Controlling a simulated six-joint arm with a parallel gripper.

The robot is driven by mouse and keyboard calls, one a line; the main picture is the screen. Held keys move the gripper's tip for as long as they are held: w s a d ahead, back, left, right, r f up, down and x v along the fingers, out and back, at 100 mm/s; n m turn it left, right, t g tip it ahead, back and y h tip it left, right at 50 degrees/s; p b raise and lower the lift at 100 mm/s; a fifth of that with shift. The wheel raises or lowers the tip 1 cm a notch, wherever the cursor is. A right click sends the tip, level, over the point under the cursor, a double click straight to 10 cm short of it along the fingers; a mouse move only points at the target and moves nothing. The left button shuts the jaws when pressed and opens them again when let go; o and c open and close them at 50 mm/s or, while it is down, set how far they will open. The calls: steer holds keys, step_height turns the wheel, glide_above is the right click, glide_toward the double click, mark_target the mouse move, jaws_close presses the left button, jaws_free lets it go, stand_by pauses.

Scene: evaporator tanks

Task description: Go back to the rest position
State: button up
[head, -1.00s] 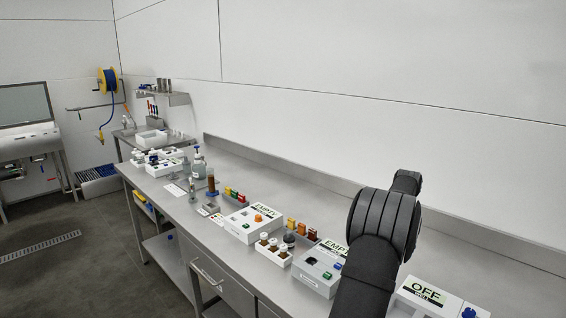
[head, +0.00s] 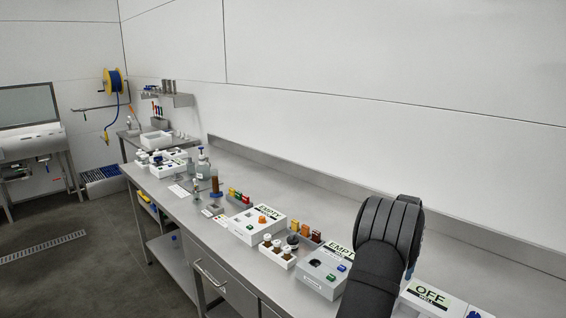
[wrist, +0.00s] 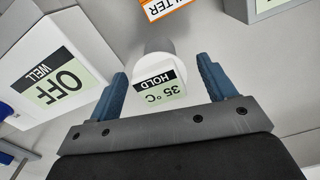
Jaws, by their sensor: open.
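My gripper (wrist: 162,72) is open in the wrist view, its two blue fingers spread apart. A white round-topped device (wrist: 160,72) with a display reading HOLD 35 °C appears between and beyond the fingers. I cannot tell how far below the fingers it is. Nothing is gripped. In the head view my dark arm rises at the lower right and hides most of the gripper; only a small blue part shows beside it.
A white unit reading OFF WELL (wrist: 58,78) is left in the wrist view and at the lower right of the head view (head: 428,298). Units reading EMPTY (head: 258,224), vials (head: 278,250) and bottles line the steel bench (head: 300,200). The wall (head: 400,70) stands behind.

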steer(key=shift+f, duration=0.55)
step_height(320, 180, up, 17)
step_height(320, 180, down, 17)
steer(key=shift+f, duration=0.1)
steer(key=r, duration=0.9)
steer(key=shift+s+r, duration=0.25)
steer(key=shift+s, duration=0.1)
steer(key=s+a, duration=0.3)
steer(key=s, duration=0.9)
steer(key=s+a, duration=0.3)
steer(key=s, duration=0.9)
steer(key=shift+s+a+r, duration=0.15)
steer(key=shift+r, duration=0.2)
